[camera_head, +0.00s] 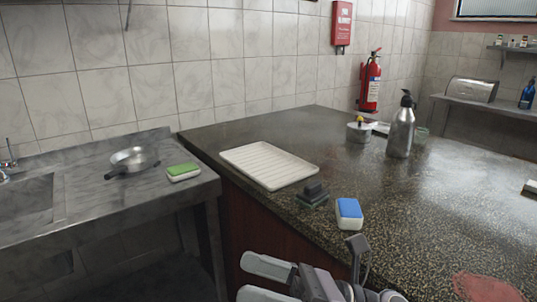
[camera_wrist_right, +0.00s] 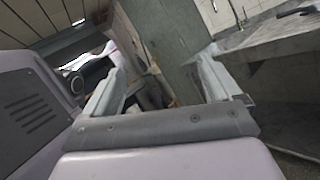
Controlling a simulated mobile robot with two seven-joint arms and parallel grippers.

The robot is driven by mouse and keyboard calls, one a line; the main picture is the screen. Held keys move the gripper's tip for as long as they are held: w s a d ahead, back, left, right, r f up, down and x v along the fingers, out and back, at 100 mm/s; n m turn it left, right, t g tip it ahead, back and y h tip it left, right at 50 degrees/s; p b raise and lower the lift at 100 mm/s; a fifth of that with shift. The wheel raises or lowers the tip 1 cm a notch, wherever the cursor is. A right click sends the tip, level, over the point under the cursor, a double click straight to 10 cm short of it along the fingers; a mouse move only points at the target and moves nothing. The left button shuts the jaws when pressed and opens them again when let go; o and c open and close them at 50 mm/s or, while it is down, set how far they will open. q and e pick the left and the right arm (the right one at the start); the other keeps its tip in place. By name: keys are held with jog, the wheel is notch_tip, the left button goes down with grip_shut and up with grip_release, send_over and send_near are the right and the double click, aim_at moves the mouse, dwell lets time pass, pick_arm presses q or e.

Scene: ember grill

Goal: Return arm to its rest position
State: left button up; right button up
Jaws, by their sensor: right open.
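My right gripper (camera_head: 262,281) is at the bottom of the head view, in front of the dark speckled counter and below its top. Its two light fingers point left and stand apart. In the right wrist view the gripper (camera_wrist_right: 160,72) is open, with nothing between its fingers. My left gripper is in neither view.
The counter (camera_head: 440,215) carries a white ribbed tray (camera_head: 268,165), a dark block (camera_head: 313,195), a blue-and-white sponge (camera_head: 349,213) and a metal bottle (camera_head: 401,130). The steel sink table (camera_head: 100,215) at left holds a pan (camera_head: 134,160) and a green sponge (camera_head: 183,172).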

jog(key=w+d+f+m+t+h, duration=0.2)
jog(key=d+f+m+t+h, duration=0.5)
jog(key=m, duration=0.9)
jog(key=w+d+f+m+t+h, duration=0.2)
jog(key=d+f+m+t+h, duration=0.6)
jog(key=m, duration=0.7)
jog(key=s+d+f+m+g+h, duration=0.2)
jog(key=s+f+m, duration=0.4)
jog(key=f, duration=0.3)
jog(key=s+d+f+m+g+h+p, duration=0.1)
jog(key=s+d+f+m+g+h, duration=0.1)
jog(key=s+d+f+m+g, duration=0.2)
jog(key=s+f+m, duration=0.3)
jog(key=f+m, duration=0.2)
jog(key=f, duration=0.1)
jog(key=shift+s+d+g+h, duration=0.15)
jog(key=shift+s+g+h, duration=0.15)
jog(key=shift+h, duration=0.1)
jog(key=shift+w, duration=0.1)
